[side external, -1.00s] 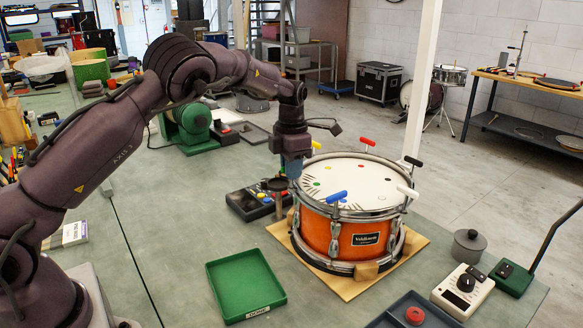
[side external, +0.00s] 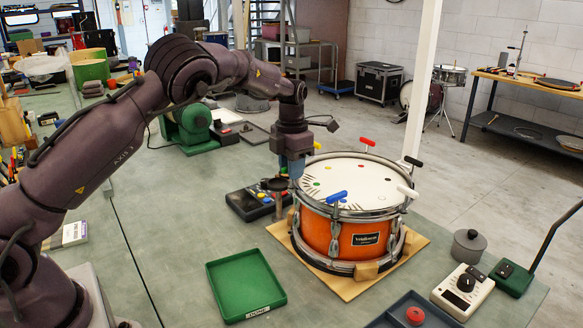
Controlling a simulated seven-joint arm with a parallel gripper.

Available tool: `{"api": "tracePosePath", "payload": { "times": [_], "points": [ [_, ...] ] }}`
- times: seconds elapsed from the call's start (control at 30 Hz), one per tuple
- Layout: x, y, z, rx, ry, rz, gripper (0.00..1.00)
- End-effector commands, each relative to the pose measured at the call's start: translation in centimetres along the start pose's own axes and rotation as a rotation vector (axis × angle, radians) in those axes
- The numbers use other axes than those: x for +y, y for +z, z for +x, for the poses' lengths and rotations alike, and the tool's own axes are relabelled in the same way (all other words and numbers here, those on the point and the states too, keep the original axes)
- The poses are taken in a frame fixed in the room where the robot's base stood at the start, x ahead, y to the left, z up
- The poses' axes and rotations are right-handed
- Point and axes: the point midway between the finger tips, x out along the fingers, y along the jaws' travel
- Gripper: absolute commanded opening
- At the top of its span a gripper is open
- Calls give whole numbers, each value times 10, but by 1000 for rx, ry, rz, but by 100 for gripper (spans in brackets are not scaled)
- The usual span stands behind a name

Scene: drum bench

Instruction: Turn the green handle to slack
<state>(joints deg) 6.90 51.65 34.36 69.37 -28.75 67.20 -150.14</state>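The orange drum (side external: 318,232) stands on a wooden board, with coloured dots on its white head (side external: 355,188). T-shaped handles stand around its rim: red (side external: 368,142), black (side external: 414,161), white (side external: 408,191) and blue (side external: 337,196). A pale handle shows just right of my gripper, its colour unclear. I see no green handle; the rim's left side, behind my gripper, is partly hidden. My gripper (side external: 296,176) points down at the drum's left rim. Its fingers are too small and overlapped to tell whether they are open or hold anything.
A green tray (side external: 246,284) is in front. A white dial meter (side external: 462,292), a grey lidded pot (side external: 469,246) and a dark tray with a red piece stand right.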

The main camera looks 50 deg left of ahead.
Motion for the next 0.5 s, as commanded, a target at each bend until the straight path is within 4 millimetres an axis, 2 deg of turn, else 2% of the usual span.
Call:
{"api": "tracePosePath", "payload": {
  "times": [0.07, 0.33, 0.5],
  "points": [
    [0, 0, 0, 0, 0, 0, 38],
    [0, 0, 0, 0, 1, 0, 38],
    [0, 1, -17, -3, 2, 2, 38]
  ]
}}
